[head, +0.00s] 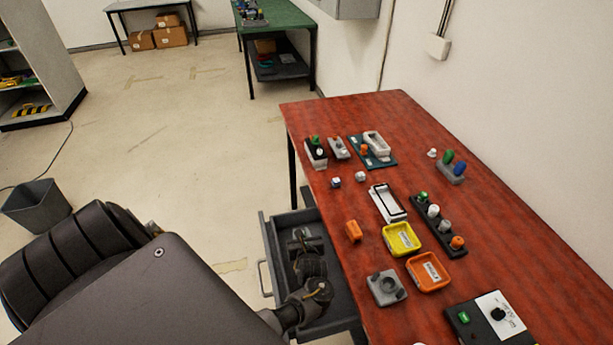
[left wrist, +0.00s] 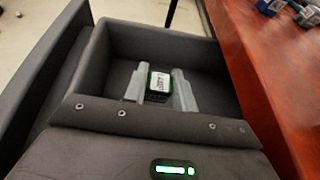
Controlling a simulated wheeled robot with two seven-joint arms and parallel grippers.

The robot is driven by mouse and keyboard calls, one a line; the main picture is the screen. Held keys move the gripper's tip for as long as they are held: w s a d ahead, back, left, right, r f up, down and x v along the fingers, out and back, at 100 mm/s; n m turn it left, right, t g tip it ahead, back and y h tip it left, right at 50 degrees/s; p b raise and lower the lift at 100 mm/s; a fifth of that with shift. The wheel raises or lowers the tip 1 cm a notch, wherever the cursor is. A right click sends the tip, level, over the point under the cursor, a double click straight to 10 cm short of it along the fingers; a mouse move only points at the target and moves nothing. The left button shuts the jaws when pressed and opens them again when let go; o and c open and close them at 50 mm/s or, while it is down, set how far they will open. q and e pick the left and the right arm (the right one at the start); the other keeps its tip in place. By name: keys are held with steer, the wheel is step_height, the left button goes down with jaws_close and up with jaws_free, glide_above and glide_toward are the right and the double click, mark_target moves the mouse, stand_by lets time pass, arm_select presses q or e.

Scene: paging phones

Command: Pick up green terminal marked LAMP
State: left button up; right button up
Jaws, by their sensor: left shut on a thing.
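A small dark green terminal (left wrist: 158,83) with a white label shows in the left wrist view, low inside the open grey drawer (left wrist: 208,60). The label's lettering is too small to read. My left gripper (left wrist: 157,88) is shut on the terminal, with one pale finger on each side of it. In the head view my left gripper (head: 301,240) reaches down into the drawer (head: 335,318), and the terminal is hidden there. My right gripper is in neither view.
The red table (head: 500,200) stands right beside the drawer. It bears a yellow tray (head: 389,236), an orange tray (head: 446,286), a grey block (head: 375,290), a dark strip of coloured knobs (head: 425,222) and several small parts. The drawer walls closely surround my gripper.

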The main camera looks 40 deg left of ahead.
arm_select(q)
steer(key=s+a+r, duration=0.8)
steer(key=s, duration=0.1)
steer(key=shift+a, duration=0.3)
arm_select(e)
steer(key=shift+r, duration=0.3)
